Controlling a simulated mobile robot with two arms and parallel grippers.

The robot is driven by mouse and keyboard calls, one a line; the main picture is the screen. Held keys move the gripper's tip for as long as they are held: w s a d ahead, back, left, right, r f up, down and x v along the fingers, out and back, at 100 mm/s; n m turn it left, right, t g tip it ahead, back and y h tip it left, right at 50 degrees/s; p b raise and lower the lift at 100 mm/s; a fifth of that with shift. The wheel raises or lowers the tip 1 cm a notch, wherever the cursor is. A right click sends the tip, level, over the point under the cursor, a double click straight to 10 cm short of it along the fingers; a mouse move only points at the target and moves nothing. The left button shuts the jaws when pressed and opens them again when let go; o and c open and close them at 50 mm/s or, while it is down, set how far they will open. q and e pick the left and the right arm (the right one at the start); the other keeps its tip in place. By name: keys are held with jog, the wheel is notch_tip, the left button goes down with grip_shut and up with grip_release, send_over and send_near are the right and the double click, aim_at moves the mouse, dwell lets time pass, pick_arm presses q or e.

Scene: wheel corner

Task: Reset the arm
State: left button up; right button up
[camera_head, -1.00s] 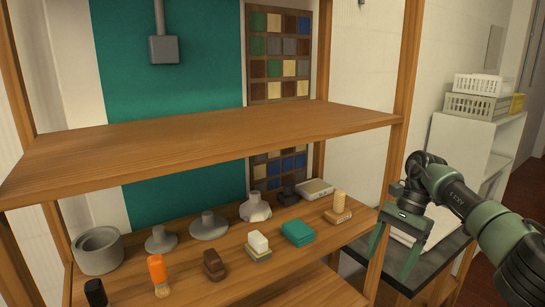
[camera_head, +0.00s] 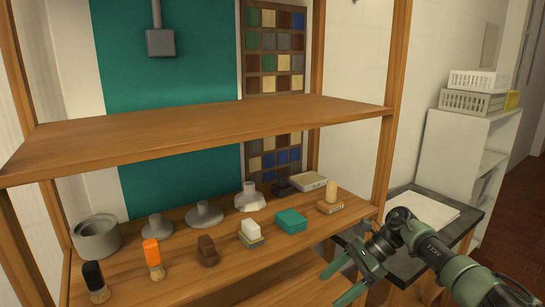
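My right gripper (camera_head: 342,282) is low in front of the shelf's right end. Its two green fingers point down and to the left, spread apart with nothing between them. My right arm (camera_head: 435,250) comes in from the lower right and bends at the wrist. My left gripper and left arm are not in view.
The wooden shelf unit (camera_head: 200,136) has a bare upper board. Its lower board carries a grey pot (camera_head: 96,238), an orange-handled brush (camera_head: 153,257), a teal block (camera_head: 291,221) and several other items. A dark table (camera_head: 470,218) with paper stands behind my arm.

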jog(key=a+f+m+t+y+b, duration=0.25)
jog(key=a+f+m+t, duration=0.2)
jog(key=f+m, duration=0.45)
jog(key=a+f+m+t+y+b, duration=0.1)
jog(key=a+f+m+t+y, duration=0.3)
jog(key=f+m, duration=0.55)
jog(key=s+d+f+m+t+h+b, duration=0.1)
jog(key=s+d+f+m+t+h, duration=0.15)
jog(key=f+m, duration=0.55)
jog(key=s+d+f+m+t+h+b, duration=0.15)
jog(key=s+f+m+h, duration=0.3)
jog(key=f, duration=0.55)
jog(key=s+d+f+m+g+h, duration=0.2)
jog(key=s+d+f+m+h, duration=0.3)
jog(key=s+f+m, duration=0.75)
jog(key=s+d+f+m+g+h+b, duration=0.1)
jog(key=s+f, duration=0.4)
jog(key=s, duration=0.6)
jog(key=s+d+f+m+g+h, duration=0.1)
jog(key=s+d+f+m+g, duration=0.2)
jog(key=s, duration=0.9)
jog(key=s+d+f+m+g+h+b, duration=0.1)
jog(key=s+f+m, duration=0.5)
jog(key=s, duration=0.6)
notch_tip(320, 180, down, 2)
jog(key=d+g, duration=0.1)
jog(key=g, duration=0.1)
jog(key=shift+d+g+b, duration=0.3)
jog(key=shift+d+g, duration=0.05)
